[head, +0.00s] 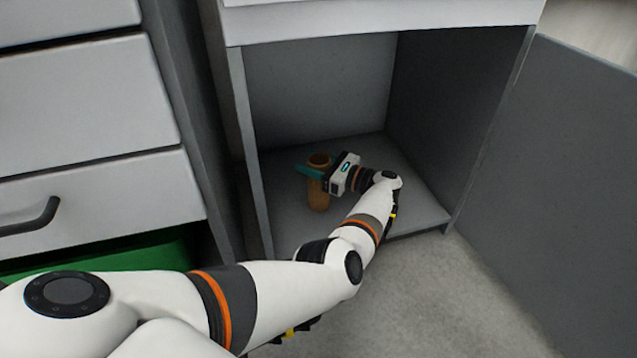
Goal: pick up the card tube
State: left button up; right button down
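The card tube (318,197) is a brown, open-topped cylinder standing upright on the floor of the open cabinet. My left gripper (312,171) reaches into the cabinet from the right of the tube. One teal finger crosses the front of the tube just below its rim. The other finger is mostly hidden, so I cannot tell whether the fingers press on the tube or stand apart from it. My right gripper is not in view.
The grey cabinet (415,205) has side walls close around my arm and a top panel above. Its door (570,170) stands open at the right. White drawers (90,110) and a green bin (120,260) are at the left. The cabinet floor around the tube is otherwise bare.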

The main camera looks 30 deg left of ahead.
pick_arm(q)
jog(key=c, duration=0.3)
